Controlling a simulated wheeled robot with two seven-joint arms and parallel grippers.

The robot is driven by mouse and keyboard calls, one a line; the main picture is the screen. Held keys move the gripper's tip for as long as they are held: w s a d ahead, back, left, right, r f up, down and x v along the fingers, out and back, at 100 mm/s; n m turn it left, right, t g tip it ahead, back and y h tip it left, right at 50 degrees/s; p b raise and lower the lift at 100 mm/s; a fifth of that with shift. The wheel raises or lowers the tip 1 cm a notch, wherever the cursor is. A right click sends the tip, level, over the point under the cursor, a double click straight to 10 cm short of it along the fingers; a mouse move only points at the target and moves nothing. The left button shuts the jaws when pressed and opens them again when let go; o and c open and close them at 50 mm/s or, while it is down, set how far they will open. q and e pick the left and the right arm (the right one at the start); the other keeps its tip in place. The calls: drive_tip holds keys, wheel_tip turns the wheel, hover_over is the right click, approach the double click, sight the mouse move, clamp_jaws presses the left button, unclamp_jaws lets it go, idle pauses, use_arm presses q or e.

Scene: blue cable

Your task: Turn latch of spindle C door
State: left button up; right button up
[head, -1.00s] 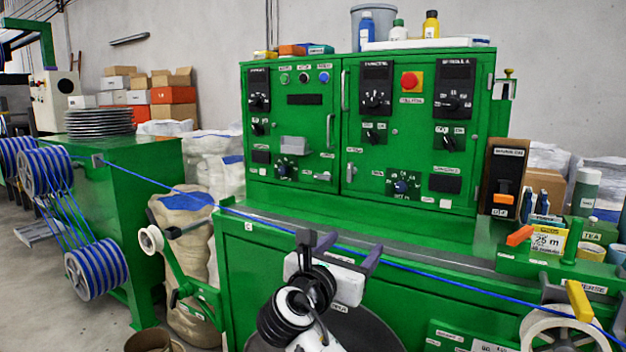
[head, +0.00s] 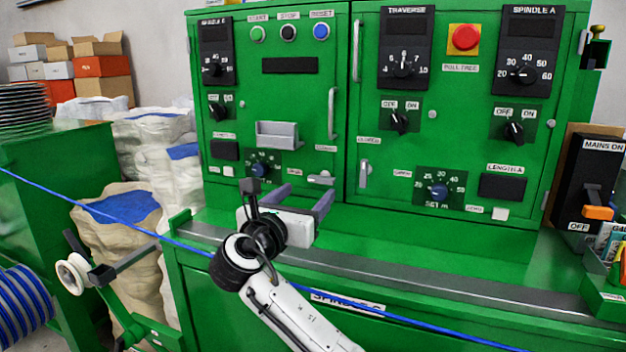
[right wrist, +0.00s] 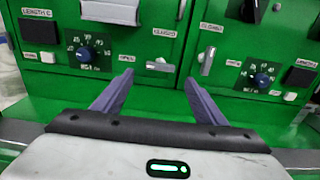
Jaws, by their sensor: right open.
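The spindle C door (head: 268,100) is the left green cabinet door and looks shut. Its small grey latch (head: 321,179) lies horizontal at the lower right of the door; in the right wrist view the latch (right wrist: 160,66) lies level, between an OPEN label on its left and a CLOSED label above. My right gripper (head: 300,195) is open and empty, in front of and below the latch. In the right wrist view, the fingertips of my right gripper (right wrist: 158,77) stand either side of the latch, apparently short of it. My left gripper is out of view.
The right door has a vertical latch (head: 364,174) close by. A grey box-like holder (head: 277,135) and a blue knob (head: 258,170) are on the left door. A green ledge (head: 430,240) is below the doors. A blue cable (head: 400,322) runs across in front, behind my right arm.

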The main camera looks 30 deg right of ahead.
sight(320, 181)
drive_tip(key=x, duration=0.7)
drive_tip(key=shift+d, duration=0.1)
drive_tip(key=shift+w+d, duration=0.1)
drive_tip(key=shift+d, duration=0.1)
drive_tip(key=shift+w+d, duration=0.1)
drive_tip(key=shift+w, duration=0.05)
drive_tip(key=c, duration=1.1)
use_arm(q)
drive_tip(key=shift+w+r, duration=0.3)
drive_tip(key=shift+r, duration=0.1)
use_arm(e)
drive_tip(key=shift+o, duration=0.2)
